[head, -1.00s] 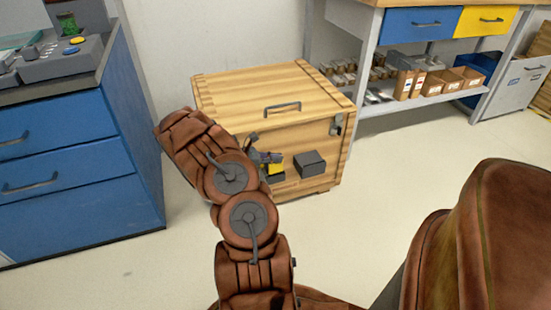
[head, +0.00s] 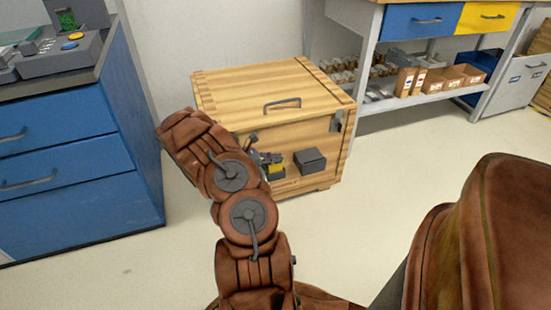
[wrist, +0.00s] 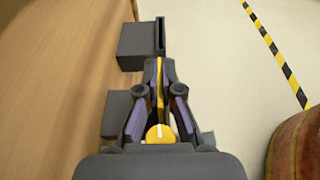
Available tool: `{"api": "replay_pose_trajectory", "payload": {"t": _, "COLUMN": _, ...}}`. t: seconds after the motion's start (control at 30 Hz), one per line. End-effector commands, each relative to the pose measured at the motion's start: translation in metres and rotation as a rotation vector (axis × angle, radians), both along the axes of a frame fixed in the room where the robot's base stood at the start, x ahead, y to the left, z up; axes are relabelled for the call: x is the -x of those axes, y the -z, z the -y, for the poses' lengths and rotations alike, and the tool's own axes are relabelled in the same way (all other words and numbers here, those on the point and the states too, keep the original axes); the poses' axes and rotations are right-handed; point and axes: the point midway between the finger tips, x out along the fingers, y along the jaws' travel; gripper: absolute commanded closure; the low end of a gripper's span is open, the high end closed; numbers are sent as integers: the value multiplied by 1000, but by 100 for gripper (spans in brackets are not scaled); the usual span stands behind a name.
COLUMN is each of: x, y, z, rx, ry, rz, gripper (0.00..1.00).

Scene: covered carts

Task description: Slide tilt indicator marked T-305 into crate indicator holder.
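My gripper (wrist: 160,66) is shut on a thin yellow tilt indicator (wrist: 160,132), seen nearly edge-on between the fingers. A white mark shows on its rounded end, but no T-305 lettering is readable. In the head view my gripper (head: 266,157) is beside the front of the wooden crate (head: 240,88), partly hidden by my arm. A dark grey holder (wrist: 138,46) with a narrow slot at its right end sits on the crate front, just beyond the fingertips. The indicator's far end looks roughly in line with the slot; whether it touches is unclear. The head view shows a dark box (head: 309,161) right of the gripper.
A second dark box (wrist: 117,112) on the crate lies left of the fingers, partly covered. A blue drawer cabinet (head: 75,150) stands left, a workbench shelf (head: 428,99) back right. Open floor (head: 375,165) lies right of the crate.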

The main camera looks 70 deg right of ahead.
Motion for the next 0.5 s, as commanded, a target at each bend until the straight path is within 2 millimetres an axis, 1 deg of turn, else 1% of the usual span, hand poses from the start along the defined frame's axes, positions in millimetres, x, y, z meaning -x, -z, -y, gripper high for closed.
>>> {"api": "replay_pose_trajectory", "payload": {"t": 0.5, "x": 0, "y": 11, "z": 0, "rx": 0, "ry": 0, "rz": 0, "gripper": 100}}
